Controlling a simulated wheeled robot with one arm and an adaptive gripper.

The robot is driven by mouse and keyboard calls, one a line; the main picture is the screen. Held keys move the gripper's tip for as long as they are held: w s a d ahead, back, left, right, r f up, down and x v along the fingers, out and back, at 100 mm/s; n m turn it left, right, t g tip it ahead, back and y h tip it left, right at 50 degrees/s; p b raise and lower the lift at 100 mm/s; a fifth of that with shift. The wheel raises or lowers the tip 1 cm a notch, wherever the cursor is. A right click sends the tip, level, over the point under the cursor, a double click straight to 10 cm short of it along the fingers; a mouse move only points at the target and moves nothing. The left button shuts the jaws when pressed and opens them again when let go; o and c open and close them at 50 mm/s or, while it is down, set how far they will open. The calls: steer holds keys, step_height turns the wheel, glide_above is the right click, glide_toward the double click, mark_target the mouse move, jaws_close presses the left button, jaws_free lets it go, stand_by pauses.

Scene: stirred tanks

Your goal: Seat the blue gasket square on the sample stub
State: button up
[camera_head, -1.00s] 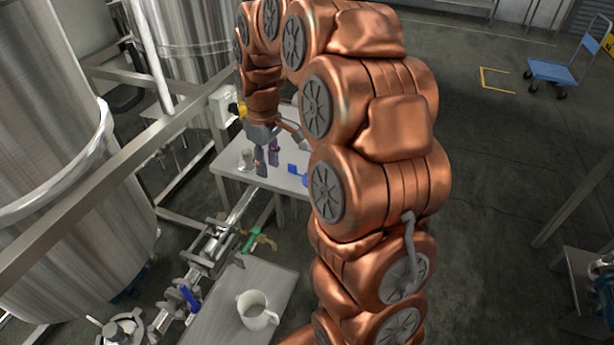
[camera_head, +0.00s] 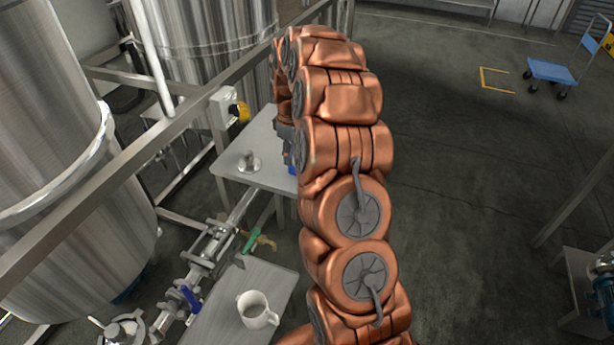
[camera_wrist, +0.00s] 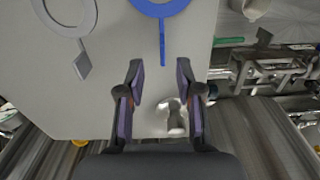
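The blue gasket (camera_wrist: 162,45) lies flat on the table at the top of the wrist view, a ring cut off by the edge with a narrow tab pointing at my gripper. In the head view only a speck of blue shows beside my arm. The metal sample stub (camera_head: 249,163) stands on the table's left part with nothing on it. It also shows in the wrist view (camera_wrist: 175,120), low between my fingers. My gripper (camera_wrist: 159,70) is open and empty, its fingertips just short of the gasket's tab in the picture. My arm mostly hides it in the head view.
A grey ring with a diamond tab (camera_wrist: 67,12) lies left of the gasket. The pale table (camera_head: 232,165) is otherwise mostly bare. A white mug (camera_head: 257,311) stands on a nearer table. Pipes with a green-handled valve (camera_head: 251,240) and steel tanks are at left.

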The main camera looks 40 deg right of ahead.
mark_target(293, 168)
steer(key=shift+s+f+p, duration=0.2)
steer(key=shift+f+p, duration=0.95)
steer(key=shift+f, duration=1.4)
steer(key=shift+c, duration=0.3)
jaws_close()
